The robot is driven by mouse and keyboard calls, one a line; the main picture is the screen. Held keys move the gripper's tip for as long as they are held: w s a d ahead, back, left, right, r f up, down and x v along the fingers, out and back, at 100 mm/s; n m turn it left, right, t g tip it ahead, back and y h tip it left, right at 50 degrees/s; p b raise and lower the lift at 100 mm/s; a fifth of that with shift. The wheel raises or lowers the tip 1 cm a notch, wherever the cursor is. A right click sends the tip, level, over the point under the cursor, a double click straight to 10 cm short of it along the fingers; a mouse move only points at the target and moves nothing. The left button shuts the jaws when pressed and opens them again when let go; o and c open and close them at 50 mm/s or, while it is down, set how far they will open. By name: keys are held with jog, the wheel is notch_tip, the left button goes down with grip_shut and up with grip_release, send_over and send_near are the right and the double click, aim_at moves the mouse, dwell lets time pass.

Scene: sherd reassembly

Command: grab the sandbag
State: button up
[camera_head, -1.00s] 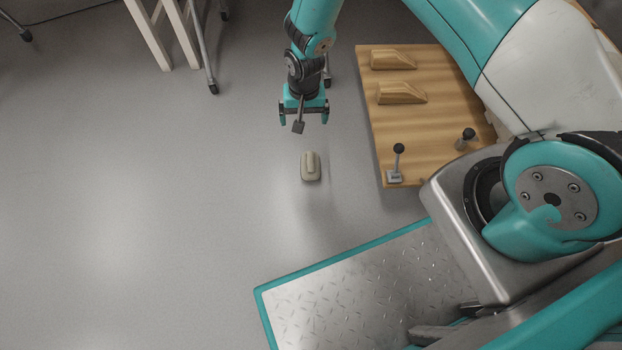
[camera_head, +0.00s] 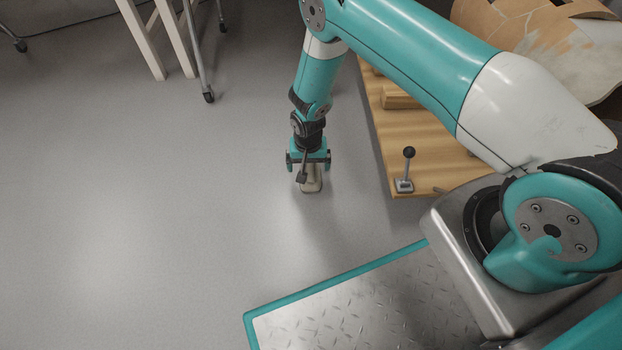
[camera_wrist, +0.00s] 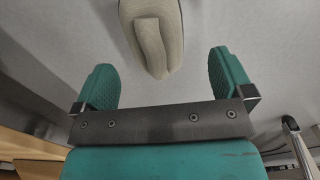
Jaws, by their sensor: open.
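The sandbag (camera_head: 311,187) is a small beige bag with a raised ridge along its top. It lies on the grey floor, left of the wooden table, and my gripper partly hides it in the head view. In the wrist view the sandbag (camera_wrist: 152,32) shows at the top, cut off by the frame edge, beyond and between the two fingers. My gripper (camera_head: 308,165) is over the sandbag, pointing down. In the wrist view my gripper (camera_wrist: 165,80) has its teal fingers wide apart with nothing between them.
A wooden table (camera_head: 425,150) with a small black-knobbed lever (camera_head: 405,170) stands right of the sandbag. A large pale broken vessel (camera_head: 560,50) is at the upper right. White legs (camera_head: 158,40) and a castered metal leg (camera_head: 200,60) are at the upper left. Floor at left is clear.

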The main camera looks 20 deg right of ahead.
aim_at(310, 169)
jog(key=f+b, duration=0.4)
jog(key=f, duration=0.1)
jog(key=shift+s+d+f, duration=0.1)
jog(key=shift+s+d, duration=0.05)
jog(key=shift+d, duration=0.1)
jog(key=shift+c, duration=0.3)
jog(key=c, duration=1.3)
jog(key=shift+r, duration=0.25)
